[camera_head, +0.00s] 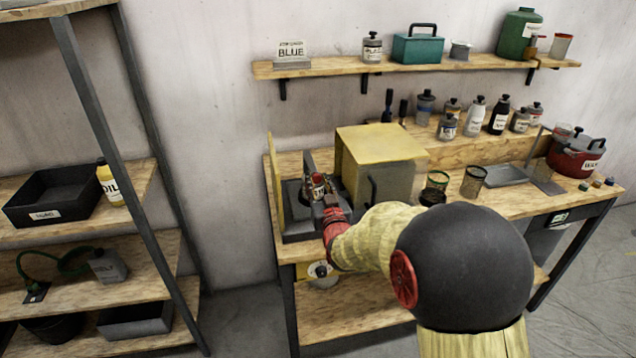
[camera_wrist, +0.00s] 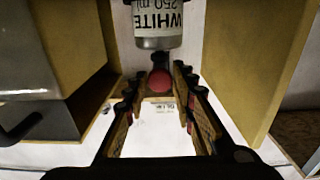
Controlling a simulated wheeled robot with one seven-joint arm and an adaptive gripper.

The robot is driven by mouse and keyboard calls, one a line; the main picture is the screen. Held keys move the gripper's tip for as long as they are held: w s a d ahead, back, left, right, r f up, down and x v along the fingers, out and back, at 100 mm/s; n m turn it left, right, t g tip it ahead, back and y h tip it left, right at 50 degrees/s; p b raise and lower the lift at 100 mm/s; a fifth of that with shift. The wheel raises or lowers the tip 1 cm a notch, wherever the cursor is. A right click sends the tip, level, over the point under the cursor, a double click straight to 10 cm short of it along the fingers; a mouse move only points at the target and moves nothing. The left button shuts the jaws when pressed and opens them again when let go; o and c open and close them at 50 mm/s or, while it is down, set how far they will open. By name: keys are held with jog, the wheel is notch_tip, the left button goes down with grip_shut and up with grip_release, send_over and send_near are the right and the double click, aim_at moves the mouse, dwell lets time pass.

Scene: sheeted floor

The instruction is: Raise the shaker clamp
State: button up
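The shaker (camera_head: 300,226) is a dark grey machine at the left end of the workbench. A small jar with a red top (camera_head: 318,184) sits in it. In the wrist view a jar labelled WHITE 250 ml (camera_wrist: 160,22) shows upside down. A red ball knob (camera_wrist: 160,80), apparently the clamp's handle, lies just below that jar in the picture. My gripper (camera_wrist: 160,75) is open, with its fingers on either side of the knob and small gaps visible. In the head view my gripper (camera_head: 333,203) is at the shaker's front, partly hidden by my arm.
A yellow-topped grey cabinet (camera_head: 378,165) stands close to the right of the shaker. A yellow upright panel (camera_head: 275,185) is close on its left. Two cups (camera_head: 472,184) stand farther right on the bench. A storage rack (camera_head: 75,220) is at the left.

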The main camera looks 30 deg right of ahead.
grip_shut()
dwell(0.3)
jog(key=shift+r, duration=0.1)
